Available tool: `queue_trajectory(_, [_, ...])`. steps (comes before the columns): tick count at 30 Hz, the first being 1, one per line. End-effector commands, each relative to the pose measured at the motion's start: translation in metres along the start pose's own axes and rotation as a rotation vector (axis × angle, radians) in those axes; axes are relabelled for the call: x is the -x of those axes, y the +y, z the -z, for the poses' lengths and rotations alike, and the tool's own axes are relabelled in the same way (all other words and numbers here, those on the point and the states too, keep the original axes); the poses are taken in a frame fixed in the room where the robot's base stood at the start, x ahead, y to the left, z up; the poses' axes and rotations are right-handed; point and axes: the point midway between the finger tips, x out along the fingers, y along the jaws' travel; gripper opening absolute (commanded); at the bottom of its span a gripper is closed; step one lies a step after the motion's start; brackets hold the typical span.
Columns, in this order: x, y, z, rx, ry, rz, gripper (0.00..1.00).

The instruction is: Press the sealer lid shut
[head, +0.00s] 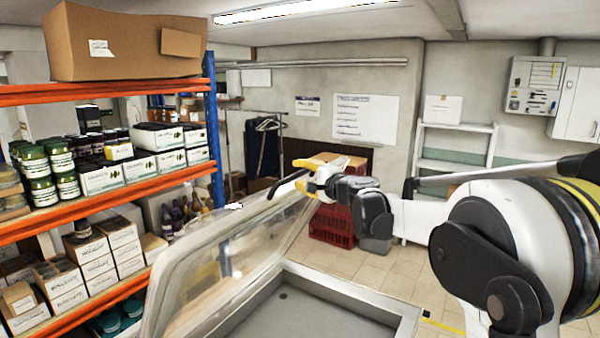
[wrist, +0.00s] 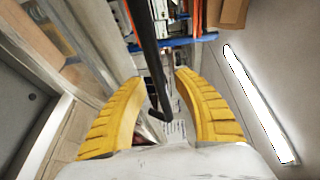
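The sealer lid (head: 215,275) is a clear dome, raised and tilted open at the left of the sealer base (head: 408,322). The base is a pale, open, empty-looking tray. A black handle bar (head: 287,184) is at the lid's upper edge. My gripper (head: 306,176) is at that upper edge, beside the bar. In the wrist view the yellow fingers of my gripper (wrist: 159,78) are spread apart. The black bar (wrist: 148,45) runs between them, with gaps visible on both sides. I cannot tell whether the bar touches the palm.
An orange and blue shelf rack (head: 100,191) with jars and boxes stands at the left, close to the lid. A large cardboard box (head: 125,40) is on top of it. Red crates (head: 333,222) stand on the floor behind my gripper. Tiled floor shows behind the base.

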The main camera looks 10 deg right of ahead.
Motion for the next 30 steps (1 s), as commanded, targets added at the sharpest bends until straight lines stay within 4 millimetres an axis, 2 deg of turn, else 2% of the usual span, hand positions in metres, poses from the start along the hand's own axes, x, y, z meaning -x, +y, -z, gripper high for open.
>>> queue_trajectory(7, [-0.001,0.0,0.0,0.0,0.0,0.0,0.35])
queue_trajectory(10, [-0.001,0.0,0.0,0.0,0.0,0.0,0.04])
queue_trajectory(11, [-0.001,0.0,0.0,0.0,-0.001,0.0,0.0])
queue_trajectory(23, [0.004,0.005,0.002,-0.003,0.0,0.006,0.0])
queue_trajectory(26, [0.014,0.015,0.006,-0.009,0.0,0.02,0.0])
queue_trajectory(30, [0.038,0.038,0.017,-0.023,0.002,0.056,0.0])
